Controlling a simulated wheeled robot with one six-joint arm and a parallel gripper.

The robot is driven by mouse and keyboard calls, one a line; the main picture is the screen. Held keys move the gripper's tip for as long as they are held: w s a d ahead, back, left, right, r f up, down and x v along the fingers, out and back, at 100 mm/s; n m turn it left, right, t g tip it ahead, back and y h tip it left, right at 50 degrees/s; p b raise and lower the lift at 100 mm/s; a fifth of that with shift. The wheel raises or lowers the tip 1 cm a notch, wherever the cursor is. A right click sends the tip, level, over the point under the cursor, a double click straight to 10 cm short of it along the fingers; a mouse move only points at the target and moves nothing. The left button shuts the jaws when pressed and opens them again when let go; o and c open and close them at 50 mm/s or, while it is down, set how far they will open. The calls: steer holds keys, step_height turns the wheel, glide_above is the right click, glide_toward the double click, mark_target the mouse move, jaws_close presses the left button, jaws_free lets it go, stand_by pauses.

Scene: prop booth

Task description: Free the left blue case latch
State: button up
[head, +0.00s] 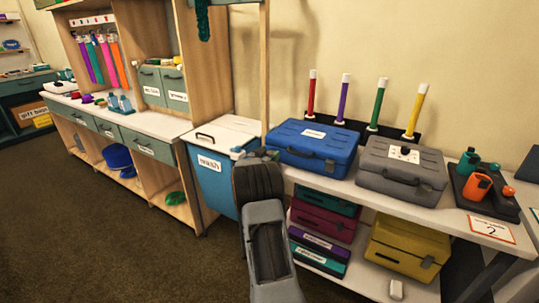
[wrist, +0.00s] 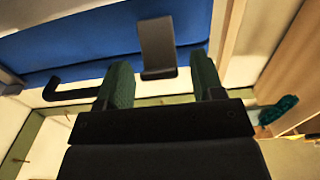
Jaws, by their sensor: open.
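The blue case (head: 325,143) lies closed on the white counter, to the right of a wooden post. My gripper (head: 258,154) is at its left front corner, and my arm rises in front of it. In the wrist view the case (wrist: 70,45) fills the top, and a grey latch (wrist: 157,45) shows on it, near the post. The green-padded fingers of my gripper (wrist: 161,82) are apart, one to each side of the latch's line, with nothing between them. I cannot tell whether they touch the case. The dark case handle (wrist: 82,93) is left of the fingers.
A grey case (head: 402,168) stands right of the blue one, and coloured wands (head: 378,104) stand behind. The wooden post (head: 264,75) is close to my gripper's left; it also shows in the wrist view (wrist: 228,35). A blue bin (head: 210,175) stands left.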

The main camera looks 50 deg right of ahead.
steer(key=shift+d, duration=0.2)
steer(key=shift+c, duration=0.3)
steer(key=c, duration=0.9)
steer(key=f+h+b, duration=0.1)
steer(key=b, duration=0.2)
steer(key=shift+a+f, duration=0.1)
steer(key=shift+a, duration=0.05)
steer(key=f+h+b, duration=0.1)
steer(key=h+b, duration=0.1)
steer(key=b, duration=0.4)
steer(key=shift+a+f+t, duration=0.2)
steer(key=shift+t, duration=0.2)
steer(key=h+b, duration=0.1)
steer(key=b, duration=0.2)
steer(key=h+b, duration=0.1)
steer(key=b, duration=0.2)
steer(key=shift+a+f+t+h, duration=0.15)
steer(key=shift+f+t+h, duration=0.15)
steer(key=shift+f, duration=0.1)
steer(key=h+b, duration=0.1)
steer(key=b, duration=0.2)
steer(key=shift+h, duration=0.3)
steer(key=shift+o, duration=0.2)
steer(key=shift+b, duration=0.35)
steer(key=shift+r, duration=0.1)
